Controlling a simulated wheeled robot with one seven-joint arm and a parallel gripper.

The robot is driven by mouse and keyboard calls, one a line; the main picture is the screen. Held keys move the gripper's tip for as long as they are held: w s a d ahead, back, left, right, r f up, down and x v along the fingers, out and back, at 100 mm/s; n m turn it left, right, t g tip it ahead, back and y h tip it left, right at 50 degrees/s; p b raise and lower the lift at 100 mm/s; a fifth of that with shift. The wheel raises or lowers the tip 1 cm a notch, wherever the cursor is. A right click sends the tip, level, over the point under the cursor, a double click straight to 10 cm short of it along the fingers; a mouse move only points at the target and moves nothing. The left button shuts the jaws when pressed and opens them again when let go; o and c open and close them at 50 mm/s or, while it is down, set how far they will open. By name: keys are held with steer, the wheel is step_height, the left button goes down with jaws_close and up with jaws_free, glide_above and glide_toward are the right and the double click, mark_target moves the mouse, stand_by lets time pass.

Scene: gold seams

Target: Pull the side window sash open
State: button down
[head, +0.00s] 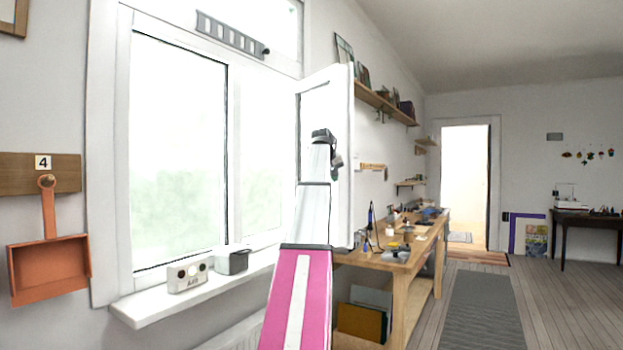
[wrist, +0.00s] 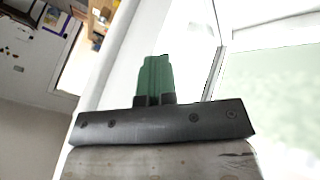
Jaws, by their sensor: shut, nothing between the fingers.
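The side window sash (head: 341,90) is a white-framed pane standing open, swung out from the window wall into the room. Its lower middle is hidden behind my pink and white arm in the head view. In the wrist view the white sash (wrist: 193,38) rises behind the fingers. My gripper (wrist: 155,62) has green fingers that are shut together with nothing between them. They point toward the sash, and I cannot tell whether they touch it. The handle cannot be made out clearly.
A small pale device (head: 187,276) and a grey box (head: 231,261) stand on the white sill (head: 150,312). A cluttered wooden workbench (head: 400,265) stands beyond the sash, below a shelf (head: 385,104). An orange dustpan (head: 48,268) hangs at left.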

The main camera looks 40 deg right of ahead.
mark_target(353, 176)
steer(key=d, duration=0.3)
steer(key=s+d, duration=0.1)
steer(key=d, duration=0.2)
steer(key=s+d, duration=0.1)
steer(key=d, duration=0.1)
steer(key=shift+s+d, duration=0.25)
steer(key=shift+d, duration=0.15)
steer(key=shift+r, duration=0.1)
